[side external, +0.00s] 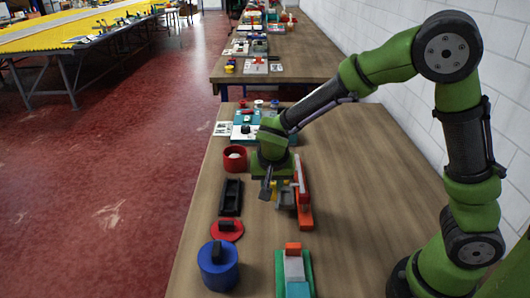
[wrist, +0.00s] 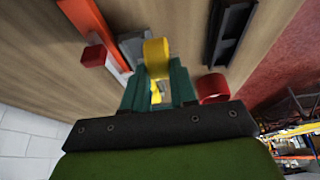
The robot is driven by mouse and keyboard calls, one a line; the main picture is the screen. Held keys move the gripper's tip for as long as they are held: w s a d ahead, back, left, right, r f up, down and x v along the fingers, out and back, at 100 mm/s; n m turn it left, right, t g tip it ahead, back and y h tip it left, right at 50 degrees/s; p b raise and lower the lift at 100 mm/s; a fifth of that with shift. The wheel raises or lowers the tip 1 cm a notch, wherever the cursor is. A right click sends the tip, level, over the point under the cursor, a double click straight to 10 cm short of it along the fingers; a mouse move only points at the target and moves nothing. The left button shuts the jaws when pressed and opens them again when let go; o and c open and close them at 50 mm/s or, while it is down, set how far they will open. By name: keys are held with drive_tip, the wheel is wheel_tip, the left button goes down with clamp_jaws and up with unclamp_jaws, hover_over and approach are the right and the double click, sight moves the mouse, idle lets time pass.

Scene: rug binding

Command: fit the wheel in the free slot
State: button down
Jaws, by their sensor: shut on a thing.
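My gripper (side external: 274,188) is shut on a yellow wheel (wrist: 157,56), which sits between the two green fingertips (wrist: 158,84) in the wrist view. In the side view the wheel is small and partly hidden by the gripper. The gripper is above the table, close to the left side of an orange-red and grey fixture (side external: 303,200). The fixture also shows in the wrist view (wrist: 96,28), up and left of the wheel. A black long holder (side external: 231,198) lies left of the gripper and shows in the wrist view (wrist: 229,35). I cannot make out which slot is free.
A red round cup (side external: 235,160) stands behind the black holder. A red disc with a black grip (side external: 227,231) and a blue round container (side external: 218,272) are nearer the front. A green block set (side external: 294,275) lies front centre. The table's right side (side external: 370,180) is clear.

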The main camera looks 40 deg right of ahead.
drive_tip(key=shift+s+r, duration=0.2)
drive_tip(key=shift+s, duration=0.2)
wheel_tip(320, 180, up, 10)
drive_tip(key=s+d+f+m+g, duration=0.2)
drive_tip(key=d+m+g, duration=0.5)
drive_tip(key=m, duration=1.3)
drive_tip(key=w+r+m+y, duration=0.2)
drive_tip(key=w+m+y, duration=0.3)
drive_tip(key=m, duration=1.1)
drive_tip(key=shift+t+y, duration=0.3)
drive_tip(key=shift+y, duration=0.4)
drive_tip(key=f, duration=1)
drive_tip(key=s+f, duration=0.1)
drive_tip(key=f, duration=0.4)
